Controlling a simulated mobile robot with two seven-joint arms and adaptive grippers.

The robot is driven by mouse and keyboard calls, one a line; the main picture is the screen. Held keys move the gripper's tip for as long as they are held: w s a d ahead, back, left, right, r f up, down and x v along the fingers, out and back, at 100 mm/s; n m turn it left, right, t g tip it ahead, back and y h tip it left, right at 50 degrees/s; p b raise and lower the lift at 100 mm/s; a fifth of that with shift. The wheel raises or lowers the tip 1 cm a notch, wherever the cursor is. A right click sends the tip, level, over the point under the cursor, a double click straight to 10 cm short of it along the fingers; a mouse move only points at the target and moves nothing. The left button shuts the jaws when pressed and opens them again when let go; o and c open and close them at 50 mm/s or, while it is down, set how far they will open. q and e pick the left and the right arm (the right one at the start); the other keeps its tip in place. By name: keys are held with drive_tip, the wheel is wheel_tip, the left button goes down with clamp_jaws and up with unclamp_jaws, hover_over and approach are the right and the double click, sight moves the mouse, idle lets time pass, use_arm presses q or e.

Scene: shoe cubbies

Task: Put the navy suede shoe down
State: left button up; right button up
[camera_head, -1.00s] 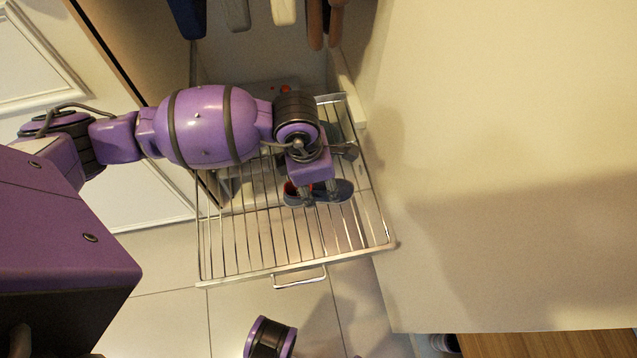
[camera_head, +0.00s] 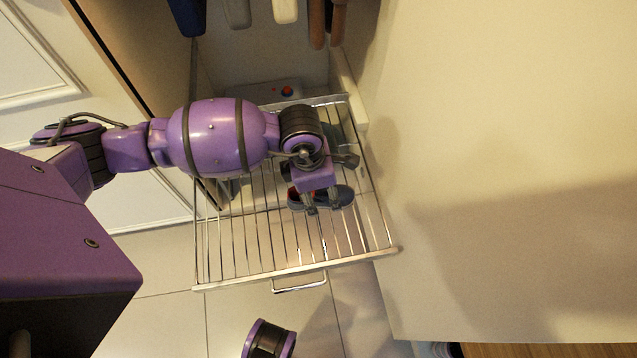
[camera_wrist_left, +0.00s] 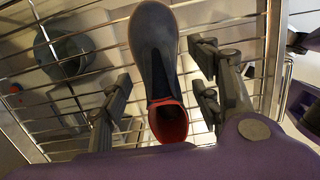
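The navy suede shoe (camera_head: 345,195) is dark with a red lining. It appears to rest on the pulled-out wire rack (camera_head: 225,262), under my left gripper (camera_head: 322,207). In the left wrist view the shoe (camera_wrist_left: 157,55) lies lengthwise between the fingers of my left gripper (camera_wrist_left: 161,88), toe away and red opening nearest. The fingers stand apart with a gap on each side of the shoe, so the gripper is open around it.
A grey item with a red spot (camera_head: 288,91) is behind the rack. A blue-grey rounded object (camera_wrist_left: 65,52) is left of the shoe in the wrist view. A broad pale panel (camera_head: 510,130) bounds the right. The rack's front wires are bare, with a handle (camera_head: 300,286) at its front.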

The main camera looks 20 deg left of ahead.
use_arm(q)
drive_tip(key=shift+r, duration=0.2)
wheel_tip(320, 180, up, 12)
drive_tip(key=s+a+p, duration=0.1)
drive_tip(key=p, duration=0.2)
drive_tip(key=shift+a, duration=0.2)
drive_tip(key=shift+f, duration=0.1)
